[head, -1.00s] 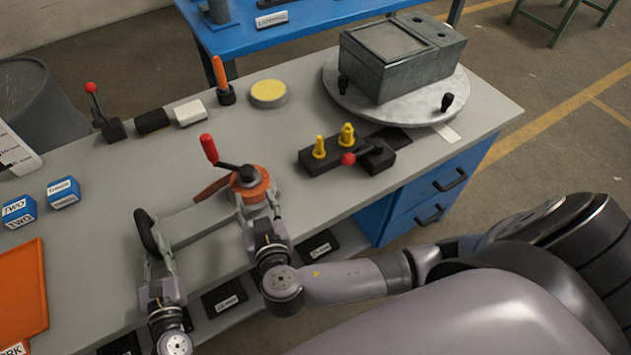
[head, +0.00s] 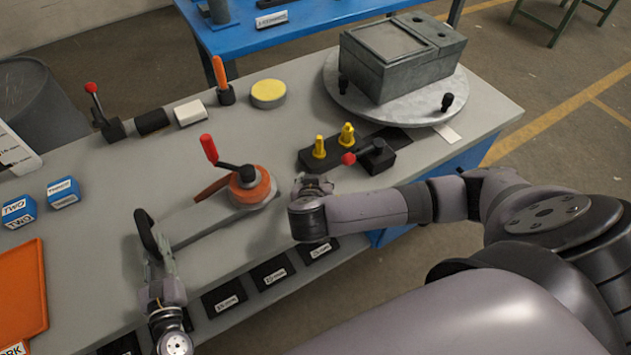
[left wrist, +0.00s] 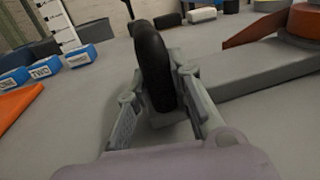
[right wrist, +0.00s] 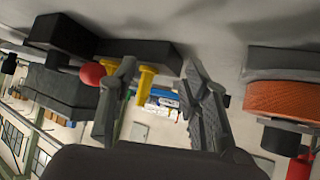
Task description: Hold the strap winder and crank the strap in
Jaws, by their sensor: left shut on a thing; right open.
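The strap winder lies on the bench: a black handle (head: 148,232) at the left end, a grey bar (head: 208,230), an orange drum (head: 252,188) and a black crank with a red knob (head: 209,149) over the drum. My left gripper (head: 161,262) is shut on the handle; in the left wrist view its fingers flank the black grip (left wrist: 152,62). An orange strap (head: 212,188) sticks out left of the drum. My right gripper (head: 313,184) is open and empty, right of the drum and apart from it. The drum also shows in the right wrist view (right wrist: 283,100).
A black block with yellow pegs (head: 318,160) and a red-knobbed lever (head: 375,157) stand just beyond my right gripper. A round plate (head: 432,108) bears a grey box behind. Blue boxes (head: 62,192) and an orange mat (head: 20,290) are at left.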

